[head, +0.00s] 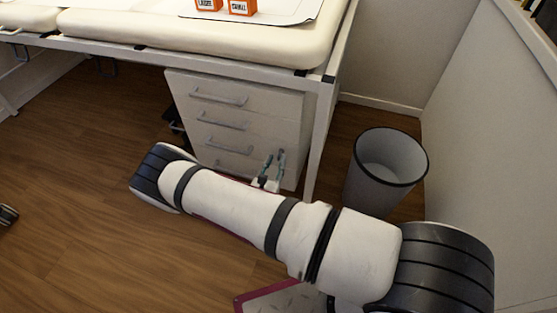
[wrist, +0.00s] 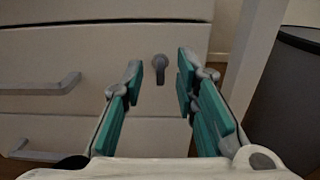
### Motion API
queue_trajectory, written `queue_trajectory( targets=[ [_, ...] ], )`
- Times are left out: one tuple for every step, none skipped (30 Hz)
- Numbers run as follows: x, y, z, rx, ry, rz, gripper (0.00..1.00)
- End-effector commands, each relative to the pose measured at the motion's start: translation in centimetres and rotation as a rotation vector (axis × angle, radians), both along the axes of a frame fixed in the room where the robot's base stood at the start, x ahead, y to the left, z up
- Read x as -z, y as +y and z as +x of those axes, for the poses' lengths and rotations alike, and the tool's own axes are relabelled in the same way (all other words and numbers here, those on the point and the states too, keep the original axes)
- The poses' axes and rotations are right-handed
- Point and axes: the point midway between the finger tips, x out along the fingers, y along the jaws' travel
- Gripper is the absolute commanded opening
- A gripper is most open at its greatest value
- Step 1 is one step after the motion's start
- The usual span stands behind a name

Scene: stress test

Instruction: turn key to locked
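A small dark grey key (wrist: 160,68) sits in the front of a white drawer cabinet (head: 245,115). Its rounded head is at the top and its narrow grip points straight down. In the wrist view my gripper (wrist: 159,80) is open, with one teal-padded finger left of the key and one right of it. Gaps show on both sides, and neither finger visibly touches the key. In the head view my gripper (head: 274,166) is small at the cabinet's lower right, and the key cannot be made out there.
Drawer handles (wrist: 40,86) stick out left of the gripper. A table leg (head: 319,140) stands close to the cabinet's right side. A grey waste bin (head: 367,190) is further right, beside a partition wall (head: 480,130). A padded bench top (head: 200,38) overhangs the cabinet.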

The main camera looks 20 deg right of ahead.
Motion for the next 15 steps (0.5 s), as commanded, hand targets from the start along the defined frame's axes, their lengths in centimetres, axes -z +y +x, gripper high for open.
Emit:
queue_trajectory(
  targets=[
    [0.2, -0.6, 0.6, 0.002, 0.000, 0.000, 0.28],
    [0.2, -0.8, 0.9, 0.002, -0.001, 0.000, 0.28],
    [0.1, -1.0, 1.3, 0.001, -0.001, 0.000, 0.28],
    [0.1, -1.2, 1.6, 0.001, -0.001, 0.000, 0.28],
    [0.1, -1.3, 1.8, 0.001, -0.001, 0.000, 0.28],
    [0.1, -1.5, 2.1, 0.001, -0.001, 0.001, 0.28],
    [0.1, -1.6, 2.2, 0.001, -0.001, 0.001, 0.28],
    [0.1, -1.7, 2.3, 0.001, -0.001, 0.001, 0.28],
    [0.0, -1.8, 2.5, 0.001, -0.001, 0.001, 0.28],
    [0.0, -1.8, 2.5, 0.001, 0.001, 0.001, 0.28],
    [0.0, -1.8, 2.6, 0.000, 0.001, 0.001, 0.28],
    [0.0, -1.9, 2.6, 0.000, 0.001, 0.001, 0.28],
    [0.0, -1.9, 2.6, 0.000, 0.001, 0.001, 0.28],
    [0.0, -1.9, 2.6, 0.000, 0.001, 0.001, 0.28],
    [0.0, -1.9, 2.6, 0.000, 0.000, 0.000, 0.28]
  ],
)
